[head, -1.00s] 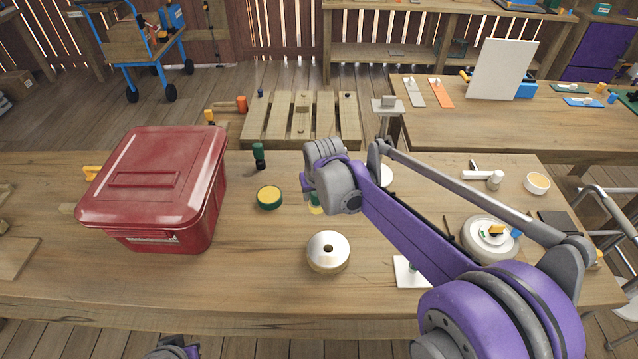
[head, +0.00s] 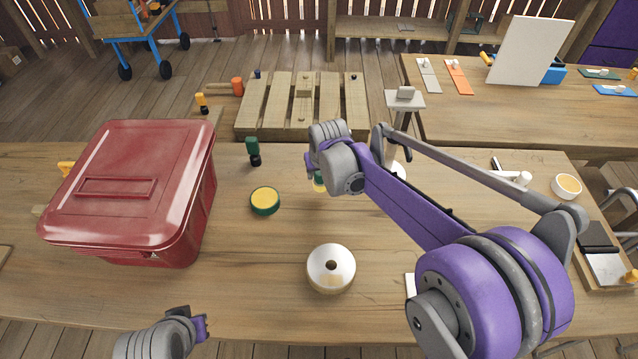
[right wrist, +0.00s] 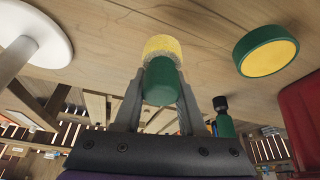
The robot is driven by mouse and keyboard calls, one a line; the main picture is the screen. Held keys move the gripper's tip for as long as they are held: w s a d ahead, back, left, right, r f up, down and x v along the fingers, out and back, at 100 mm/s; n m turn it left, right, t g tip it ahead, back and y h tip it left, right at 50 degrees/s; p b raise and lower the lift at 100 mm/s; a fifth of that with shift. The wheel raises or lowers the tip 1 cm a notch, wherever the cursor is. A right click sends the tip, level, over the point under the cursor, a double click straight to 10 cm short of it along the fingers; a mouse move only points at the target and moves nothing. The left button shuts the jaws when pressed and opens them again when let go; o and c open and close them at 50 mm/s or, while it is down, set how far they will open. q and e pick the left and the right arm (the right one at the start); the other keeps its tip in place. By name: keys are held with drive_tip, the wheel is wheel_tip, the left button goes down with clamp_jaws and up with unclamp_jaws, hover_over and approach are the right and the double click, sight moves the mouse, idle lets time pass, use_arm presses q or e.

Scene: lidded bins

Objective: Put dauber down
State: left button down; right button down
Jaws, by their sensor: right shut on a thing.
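The dauber has a green body and a yellow sponge tip. In the right wrist view the dauber (right wrist: 162,72) sits between the two fingers of my right gripper (right wrist: 158,95), which is shut on it. Its sponge points to the wooden tabletop; I cannot tell whether it touches. In the head view only a small part of the dauber (head: 319,184) shows below my right gripper (head: 316,168). My left gripper (head: 190,322) is at the bottom left, by the table's front edge; its fingers are not clear.
A green-rimmed yellow disc (head: 265,201) lies left of the dauber. A green-and-black item (head: 253,151) stands behind the disc. A red lidded bin (head: 140,190) fills the left. Bare tabletop (head: 245,260) lies between bin and roll.

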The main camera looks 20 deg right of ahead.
sight(319, 183)
use_arm(q)
drive_tip(key=shift+f, duration=0.15)
use_arm(e)
drive_tip(key=shift+f, duration=2.2)
use_arm(q)
drive_tip(key=shift+f+b, duration=0.2)
drive_tip(key=shift+b, duration=0.1)
use_arm(e)
drive_tip(key=shift+f, duration=0.25)
drive_tip(key=shift+c, duration=2.4)
unclamp_jaws()
drive_tip(key=shift+r, duration=0.1)
use_arm(q)
drive_tip(key=shift+r, duration=0.15)
use_arm(e)
drive_tip(key=shift+r, duration=0.1)
